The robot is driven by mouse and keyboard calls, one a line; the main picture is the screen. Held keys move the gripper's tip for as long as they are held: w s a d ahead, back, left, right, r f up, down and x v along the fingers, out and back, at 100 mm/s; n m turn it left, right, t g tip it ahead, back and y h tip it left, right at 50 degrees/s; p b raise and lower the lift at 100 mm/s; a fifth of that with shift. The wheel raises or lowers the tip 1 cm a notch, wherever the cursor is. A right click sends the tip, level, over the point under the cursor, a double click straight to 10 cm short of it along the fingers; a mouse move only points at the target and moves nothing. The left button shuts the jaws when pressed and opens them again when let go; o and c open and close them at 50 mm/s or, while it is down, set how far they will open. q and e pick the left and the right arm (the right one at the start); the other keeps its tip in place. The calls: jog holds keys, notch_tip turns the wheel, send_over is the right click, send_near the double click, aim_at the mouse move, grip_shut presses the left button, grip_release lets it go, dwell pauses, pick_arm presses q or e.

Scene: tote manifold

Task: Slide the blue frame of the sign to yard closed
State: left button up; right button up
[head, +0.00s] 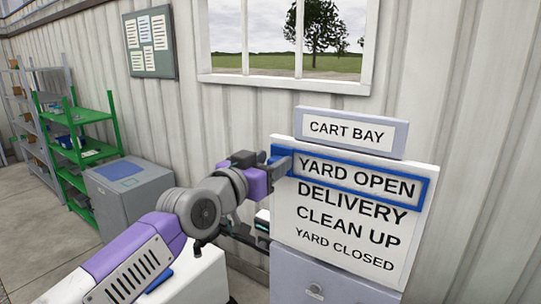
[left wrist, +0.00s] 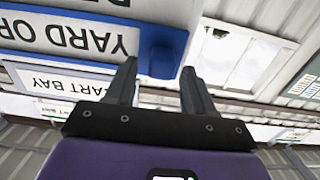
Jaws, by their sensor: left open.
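The sign board (head: 290,222) is white and lists YARD OPEN, DELIVERY, CLEAN UP and YARD CLOSED from top to bottom. Its blue frame (head: 425,193) surrounds the top line, YARD OPEN. A blue tab (head: 282,152) sticks out at the frame's left end. My left gripper (head: 262,160) is at this tab, open. In the left wrist view, the blue tab (left wrist: 161,50) lies just ahead of and between the fingertips of the open gripper (left wrist: 159,72); I cannot tell whether they touch it. My right gripper is not in view.
A CART BAY plate (head: 352,131) tops the sign. A grey cabinet (head: 325,282) stands below it. Left are a grey bin (head: 135,200) and green shelves (head: 85,140). A window (head: 290,78) and notice board (head: 150,43) are on the wall.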

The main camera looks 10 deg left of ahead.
pick_arm(q)
jog(key=shift+w+d, duration=0.1)
jog(key=shift+w, duration=0.1)
jog(key=shift+c, duration=0.3)
grip_shut()
jog(key=shift+f, duration=0.1)
notch_tip(320, 180, down, 18)
jog(key=b, duration=1.7)
jog(key=shift+r+b, duration=0.2)
jog(key=shift+b, duration=0.15)
jog(key=shift+c, duration=1.4)
grip_release()
jog(key=o, duration=0.3)
jog(key=shift+o, duration=0.2)
